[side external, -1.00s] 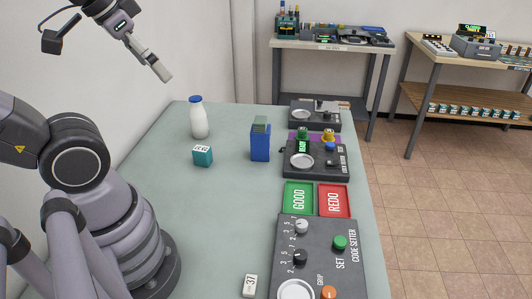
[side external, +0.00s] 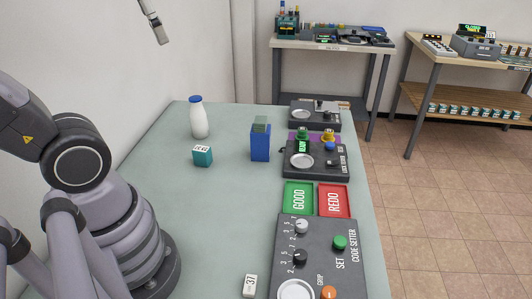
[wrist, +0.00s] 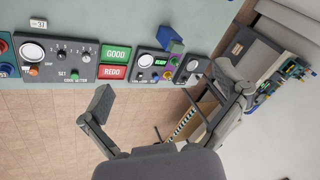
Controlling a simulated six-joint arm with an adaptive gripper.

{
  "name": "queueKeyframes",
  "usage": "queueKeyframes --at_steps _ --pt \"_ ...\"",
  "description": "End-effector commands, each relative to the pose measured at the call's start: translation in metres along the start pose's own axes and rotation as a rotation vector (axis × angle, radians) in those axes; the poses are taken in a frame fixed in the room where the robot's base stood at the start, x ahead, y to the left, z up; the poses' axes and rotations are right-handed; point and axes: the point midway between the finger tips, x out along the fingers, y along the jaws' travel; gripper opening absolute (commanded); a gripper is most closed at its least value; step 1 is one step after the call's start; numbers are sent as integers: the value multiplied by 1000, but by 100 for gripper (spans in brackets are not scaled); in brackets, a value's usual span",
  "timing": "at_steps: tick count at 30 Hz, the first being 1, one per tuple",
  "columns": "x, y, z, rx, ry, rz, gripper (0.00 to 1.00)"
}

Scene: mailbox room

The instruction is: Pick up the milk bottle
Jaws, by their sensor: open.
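The milk bottle (side external: 198,121) is white with a blue cap and stands upright at the far left of the green table (side external: 225,205) in the side view. I cannot make it out in the wrist view. My gripper (wrist: 172,98) is open and empty in the wrist view, its two fingers spread wide. In the side view only a finger end of my gripper (side external: 158,30) shows at the top edge, above and to the left of the bottle, well apart from it.
A teal cube (side external: 203,156) sits just in front of the bottle. A blue box (side external: 260,142) with a green block on top stands to its right. Control panels and the green GOOD (side external: 298,198) and red REDO (side external: 334,201) trays line the right side.

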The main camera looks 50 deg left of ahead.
Motion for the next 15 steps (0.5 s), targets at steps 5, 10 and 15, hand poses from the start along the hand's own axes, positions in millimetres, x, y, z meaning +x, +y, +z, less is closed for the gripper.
queueKeyframes --at_steps 5,10,15 --pt "28 -75 -23 292 -279 -237 97" --pt "59 -162 -56 669 -638 -445 97" --pt "90 -226 -91 993 -946 -564 97"
